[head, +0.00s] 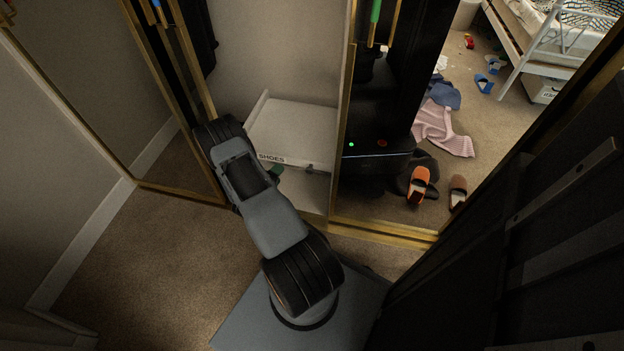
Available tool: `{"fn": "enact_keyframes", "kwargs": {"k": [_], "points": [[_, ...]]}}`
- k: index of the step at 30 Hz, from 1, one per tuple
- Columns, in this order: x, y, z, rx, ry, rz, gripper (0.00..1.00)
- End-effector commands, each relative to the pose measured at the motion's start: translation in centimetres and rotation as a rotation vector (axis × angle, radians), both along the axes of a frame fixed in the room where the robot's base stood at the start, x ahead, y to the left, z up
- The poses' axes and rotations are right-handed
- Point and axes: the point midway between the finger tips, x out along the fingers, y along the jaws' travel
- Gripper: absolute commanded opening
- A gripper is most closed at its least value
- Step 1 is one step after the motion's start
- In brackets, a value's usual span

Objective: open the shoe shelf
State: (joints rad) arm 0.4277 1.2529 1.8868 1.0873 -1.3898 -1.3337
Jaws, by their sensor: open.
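The shoe shelf (295,128) is a low white unit in the gap between two gold-framed panels. Its front edge reads "SHOES", and a small dark knob or catch sits near the right end of that edge. Below the edge is a pale surface with a small dark green thing (277,172), partly behind my arm; I cannot tell what it is. My arm rises from the base at the bottom and reaches up to the left, covering the shelf's left front. My gripper is hidden, so its contact with the shelf cannot be seen.
A gold-framed glass or mirror panel (175,110) stands left of the shelf. Another to the right seems to mirror a room with orange shoes (419,185), a pink cloth (443,128) and a bed (560,45). Bare carpet (150,260) lies at lower left.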

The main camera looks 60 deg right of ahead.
Motion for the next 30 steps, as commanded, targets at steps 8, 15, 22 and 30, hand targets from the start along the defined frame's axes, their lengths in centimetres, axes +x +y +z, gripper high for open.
{"fn": "enact_keyframes", "kwargs": {"k": [8, 15, 22, 30], "points": [[-5.7, -0.3, -5.4, -0.159, 0.219, -0.112, 0.62], [-6.6, -3.2, -5.7, -0.178, 0.242, -0.128, 0.62], [-7.0, -7.7, -5.7, -0.177, 0.24, -0.127, 0.62], [-7.2, -11.8, -5.7, -0.176, 0.24, -0.123, 0.62]]}}
